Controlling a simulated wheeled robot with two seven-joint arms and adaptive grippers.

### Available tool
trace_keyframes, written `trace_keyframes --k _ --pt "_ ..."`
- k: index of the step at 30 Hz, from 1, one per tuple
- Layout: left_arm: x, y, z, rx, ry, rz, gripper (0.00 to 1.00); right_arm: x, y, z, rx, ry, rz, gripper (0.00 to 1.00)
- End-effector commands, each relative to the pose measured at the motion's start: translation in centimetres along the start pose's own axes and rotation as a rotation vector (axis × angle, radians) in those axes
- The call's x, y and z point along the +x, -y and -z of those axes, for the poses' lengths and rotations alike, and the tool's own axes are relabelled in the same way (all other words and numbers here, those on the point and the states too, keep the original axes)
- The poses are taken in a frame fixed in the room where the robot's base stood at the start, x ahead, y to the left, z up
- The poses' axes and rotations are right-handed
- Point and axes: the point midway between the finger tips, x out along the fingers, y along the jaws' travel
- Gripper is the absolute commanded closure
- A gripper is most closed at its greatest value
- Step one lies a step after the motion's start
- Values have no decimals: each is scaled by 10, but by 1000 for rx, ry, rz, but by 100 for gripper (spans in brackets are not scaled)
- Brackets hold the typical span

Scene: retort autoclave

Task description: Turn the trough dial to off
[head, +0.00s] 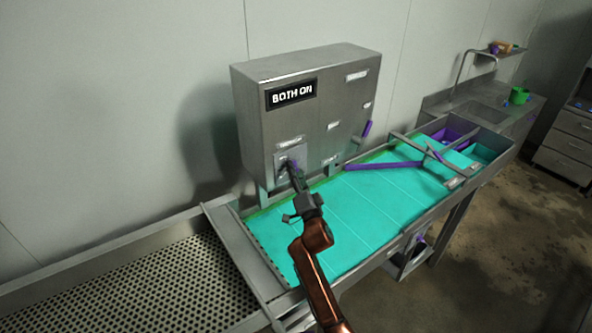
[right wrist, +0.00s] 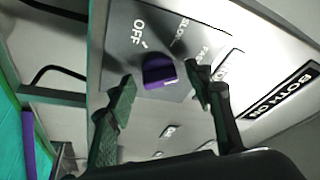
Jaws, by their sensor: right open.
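The trough dial is a purple knob (right wrist: 159,71) on a grey plate marked OFF and SLOW, with another label partly hidden. In the right wrist view it sits between the open fingers of my right gripper (right wrist: 160,95), with a gap on each side. In the head view my right gripper (head: 296,180) is at the plate (head: 284,156) on the lower left of the metal control box (head: 250,130) and largely covers the knob. A display (head: 292,94) on the box reads BOTH ON. My left gripper is not in view.
A turquoise trough (head: 370,205) runs below the box, with a purple bar (head: 383,165) across it. A purple lever (head: 366,130) is on the box's right side. A perforated metal conveyor (head: 150,285) is at left. A sink and green cup (head: 519,95) stand at back right.

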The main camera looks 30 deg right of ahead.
Motion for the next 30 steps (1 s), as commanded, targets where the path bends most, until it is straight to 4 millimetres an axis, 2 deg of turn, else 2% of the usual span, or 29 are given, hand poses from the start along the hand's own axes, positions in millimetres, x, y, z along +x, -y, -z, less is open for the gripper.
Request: trace_keyframes --k 10,27,30 --pt "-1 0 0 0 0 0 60 4 0 0 0 1 0 53" --pt "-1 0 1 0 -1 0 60 4 0 0 0 1 0 92" --pt "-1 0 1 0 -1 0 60 4 0 0 -1 1 0 94"
